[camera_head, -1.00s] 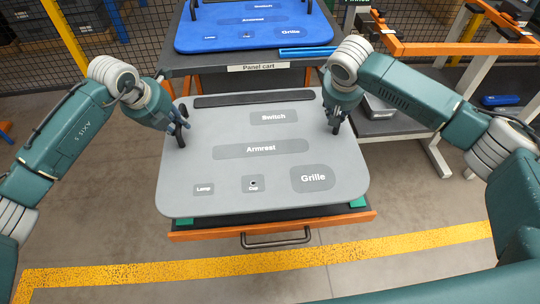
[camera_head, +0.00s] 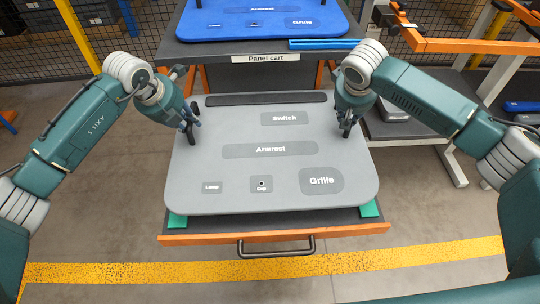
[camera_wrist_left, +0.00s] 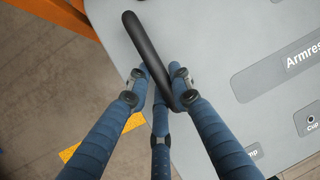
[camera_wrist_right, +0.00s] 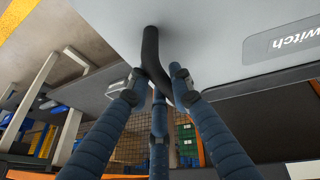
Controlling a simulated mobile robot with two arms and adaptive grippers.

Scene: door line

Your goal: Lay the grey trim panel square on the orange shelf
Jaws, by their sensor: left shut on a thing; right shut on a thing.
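The grey trim panel (camera_head: 230,180), with labels such as Switch, Armrest and Grille, lies about level above an orange-fronted drawer-like shelf (camera_head: 200,240) of the cart. Green blocks (camera_head: 177,220) show at the shelf's front corners. Whether panel and shelf touch is unclear. My left gripper (camera_head: 190,124) is shut on the panel's left black handle (camera_wrist_left: 145,50). My right gripper (camera_head: 347,126) is shut on the right black handle (camera_wrist_right: 151,50). The panel hides most of the shelf.
The cart top (camera_head: 220,52), labelled Panel cart, holds a blue panel (camera_head: 225,28) and a blue bar (camera_head: 320,44) behind. A rack with orange beams (camera_head: 460,44) stands at right. A yellow line (camera_head: 120,273) crosses the open floor in front.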

